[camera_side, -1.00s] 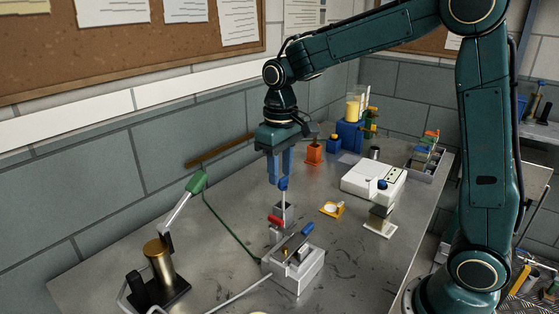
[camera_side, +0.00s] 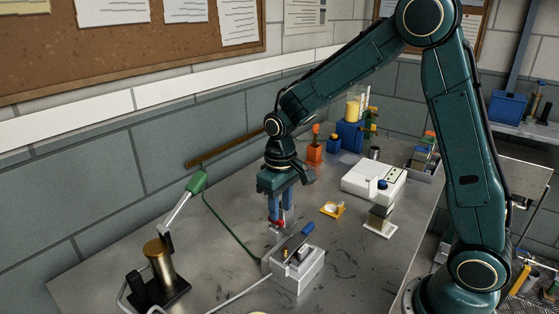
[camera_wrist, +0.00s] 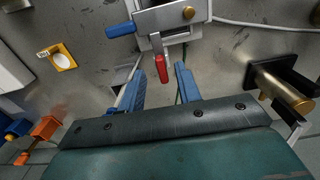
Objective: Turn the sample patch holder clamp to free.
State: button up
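A grey box-shaped fixture (camera_side: 297,272) stands on the bench, with a blue-handled bar (camera_side: 307,229) across its top. It also shows at the top of the wrist view (camera_wrist: 172,18). A lever with a red grip (camera_wrist: 161,69) sticks out from its side toward my gripper; in the side view the red grip (camera_side: 278,224) is partly hidden by the fingers. No label shows which part is the clamp. My gripper (camera_wrist: 159,72) is open and low, with a blue finger on each side of the red grip and visible gaps between. I cannot tell the fingertips' exact height against it.
A yellow piece (camera_side: 333,209), a white box (camera_side: 373,183) and a small stacked stand (camera_side: 380,221) are to the right. A grey block beside the fingers is mostly hidden. Cables cross the bench.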

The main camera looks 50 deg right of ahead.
aim_at(281, 220)
jog(key=shift+f, duration=1.95)
grip_shut()
